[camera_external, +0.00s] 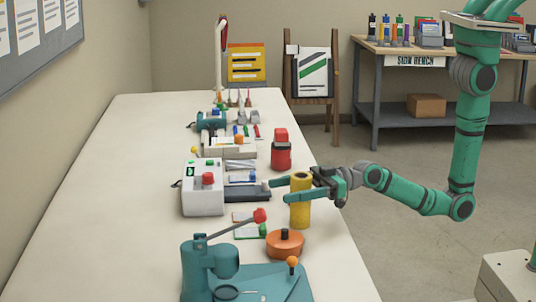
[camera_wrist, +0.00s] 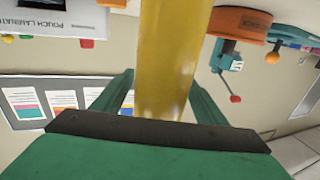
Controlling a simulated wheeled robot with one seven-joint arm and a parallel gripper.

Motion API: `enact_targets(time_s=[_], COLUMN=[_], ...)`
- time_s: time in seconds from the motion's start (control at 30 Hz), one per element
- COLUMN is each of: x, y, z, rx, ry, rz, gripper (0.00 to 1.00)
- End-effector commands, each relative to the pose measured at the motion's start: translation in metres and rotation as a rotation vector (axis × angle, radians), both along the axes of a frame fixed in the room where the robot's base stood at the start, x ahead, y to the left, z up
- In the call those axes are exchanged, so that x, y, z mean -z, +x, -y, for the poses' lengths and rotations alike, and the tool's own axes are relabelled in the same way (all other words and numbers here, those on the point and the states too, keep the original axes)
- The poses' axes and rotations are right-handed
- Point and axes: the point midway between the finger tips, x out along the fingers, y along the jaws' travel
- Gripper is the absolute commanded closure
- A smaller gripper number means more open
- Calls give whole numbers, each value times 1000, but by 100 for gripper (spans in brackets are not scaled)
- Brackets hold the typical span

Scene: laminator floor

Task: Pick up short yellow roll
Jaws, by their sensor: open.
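The yellow roll (camera_external: 300,212) stands upright near the right edge of the long white table, and its top shows a dark core hole. It is the only yellow roll that I can make out. My gripper (camera_external: 277,190) is level and reaches in from the right at the roll's upper part. Its two fingers are apart, one on each side of the roll. In the wrist view the yellow roll (camera_wrist: 165,60) runs between the open fingers (camera_wrist: 160,100), with a visible gap on both sides. Part of the roll is hidden behind the near finger in the external view.
An orange round piece (camera_external: 285,243) stands close in front, by a teal press (camera_external: 215,270) with a red-knobbed lever. A red roll-like item (camera_external: 281,152) stands behind. A white laminator box (camera_external: 203,188) is to the left. The table's far left is clear.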

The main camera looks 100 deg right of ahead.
Motion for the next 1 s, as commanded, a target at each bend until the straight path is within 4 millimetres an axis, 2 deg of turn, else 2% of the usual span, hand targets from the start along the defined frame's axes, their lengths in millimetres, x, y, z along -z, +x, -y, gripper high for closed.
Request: enact_targets(time_s=[0.17,0.2,0.4,0.43,0.67,0.77,1.0], x=[0,0,0,0,-2,-9,-51], y=[0,0,0,0,0,0,0], z=[0,0,0,0,0,0,0], rx=[0,0,0,0,0,0,0], ry=[0,0,0,0,1,0,1], rz=[0,0,-1,-1,2,3,7], gripper=[34,36,84,87,87,87,87])
